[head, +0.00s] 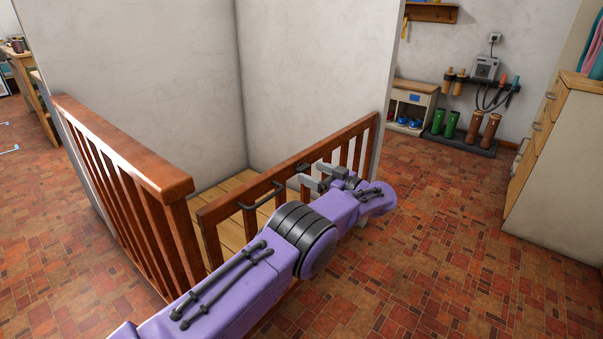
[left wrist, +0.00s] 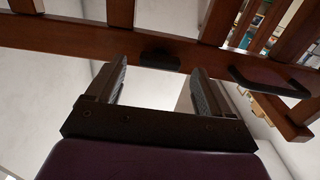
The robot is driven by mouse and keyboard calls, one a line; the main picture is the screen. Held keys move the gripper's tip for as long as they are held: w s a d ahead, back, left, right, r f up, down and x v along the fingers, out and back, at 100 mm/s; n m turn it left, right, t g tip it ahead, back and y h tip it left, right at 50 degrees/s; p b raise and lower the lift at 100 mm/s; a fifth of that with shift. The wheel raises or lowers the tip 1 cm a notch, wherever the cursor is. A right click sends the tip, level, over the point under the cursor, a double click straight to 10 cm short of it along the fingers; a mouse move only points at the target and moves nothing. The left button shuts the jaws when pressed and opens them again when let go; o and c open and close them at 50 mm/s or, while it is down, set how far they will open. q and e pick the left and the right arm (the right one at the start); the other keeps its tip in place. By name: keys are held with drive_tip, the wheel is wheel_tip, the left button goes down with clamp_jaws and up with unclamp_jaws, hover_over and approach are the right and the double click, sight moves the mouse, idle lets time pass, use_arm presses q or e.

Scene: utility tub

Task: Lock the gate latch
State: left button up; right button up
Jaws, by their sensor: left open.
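A low reddish-brown wooden gate (head: 345,137) with upright bars stands across the front of a walled corner. A small dark latch (head: 303,167) sits on its top rail, and it also shows in the left wrist view (left wrist: 160,60). A dark bar handle (head: 262,195) is farther left on the same rail; in the left wrist view the handle (left wrist: 270,82) is to the right. My left gripper (head: 311,174) is open and empty, close in front of the latch. In the left wrist view the latch lies just beyond the gap between the fingertips (left wrist: 160,72). Contact cannot be told.
A wooden railing (head: 125,150) runs along the left side, and white walls (head: 310,70) rise behind the gate. A drawer cabinet (head: 560,150) stands at the right. Boots on a rack (head: 460,140) are at the back. The tiled floor (head: 440,240) on the right is clear.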

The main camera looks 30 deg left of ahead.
sight(306, 169)
use_arm(q)
drive_tip(key=a, duration=0.3)
drive_tip(key=shift+w+a, duration=0.1)
drive_tip(key=c, duration=1)
drive_tip(key=shift+c, duration=0.2)
drive_tip(key=shift+n, duration=0.4)
drive_tip(key=n+b, duration=0.1)
drive_tip(key=n, duration=0.7)
drive_tip(key=shift+n+b, duration=0.3)
drive_tip(key=shift+b, duration=0.05)
drive_tip(key=n+b, duration=0.1)
drive_tip(key=n, duration=0.4)
drive_tip(key=shift+n+b, duration=0.7)
drive_tip(key=shift+n, duration=1)
drive_tip(key=shift+r+n, duration=0.15)
drive_tip(key=shift+n, duration=0.15)
